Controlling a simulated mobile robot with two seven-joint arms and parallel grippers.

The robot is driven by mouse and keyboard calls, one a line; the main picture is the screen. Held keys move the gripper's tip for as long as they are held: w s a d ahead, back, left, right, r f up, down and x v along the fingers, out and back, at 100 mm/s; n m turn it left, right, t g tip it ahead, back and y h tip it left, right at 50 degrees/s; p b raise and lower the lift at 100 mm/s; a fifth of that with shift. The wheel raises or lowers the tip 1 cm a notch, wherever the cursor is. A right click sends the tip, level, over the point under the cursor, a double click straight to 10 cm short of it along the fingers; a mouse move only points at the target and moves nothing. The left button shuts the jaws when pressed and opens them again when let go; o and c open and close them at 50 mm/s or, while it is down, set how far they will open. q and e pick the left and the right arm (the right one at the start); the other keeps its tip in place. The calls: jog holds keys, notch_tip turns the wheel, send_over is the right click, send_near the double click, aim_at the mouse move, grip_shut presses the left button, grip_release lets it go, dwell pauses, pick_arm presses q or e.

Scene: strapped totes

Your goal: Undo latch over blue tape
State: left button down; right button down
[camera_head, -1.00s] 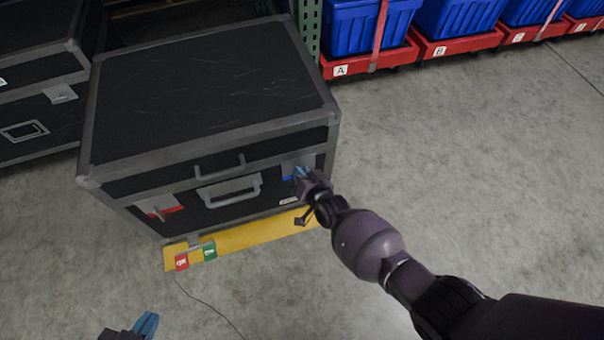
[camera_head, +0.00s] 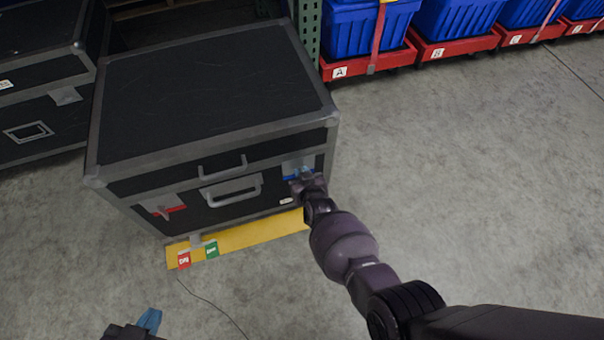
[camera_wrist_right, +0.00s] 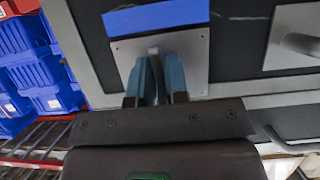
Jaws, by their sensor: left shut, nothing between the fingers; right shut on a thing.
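A black case (camera_head: 215,90) with grey metal edges stands on the floor. A latch plate with blue tape (camera_head: 289,177) is at the right of its front; the tape (camera_wrist_right: 155,15) and metal plate (camera_wrist_right: 190,50) also show in the right wrist view. My right gripper (camera_head: 304,177) is at this latch, its blue fingertips (camera_wrist_right: 160,75) shut on the latch's small metal tab (camera_wrist_right: 154,50), which they mostly hide. Another latch with red tape (camera_head: 168,210) is at the front left. My left gripper (camera_head: 150,320) is shut and empty at the bottom edge, away from the case.
A yellow floor strip (camera_head: 245,237) with a red tag (camera_head: 184,260) and a green tag (camera_head: 211,249) lies before the case. A thin cable runs forward from it. Another case (camera_head: 40,120) stands left. Blue totes (camera_head: 365,35) on red bases stand behind right. Floor at right is clear.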

pick_arm(q)
jog(key=shift+s, duration=0.1)
pick_arm(e)
jog(key=c, duration=1.2)
grip_release()
jog(key=shift+c, duration=0.2)
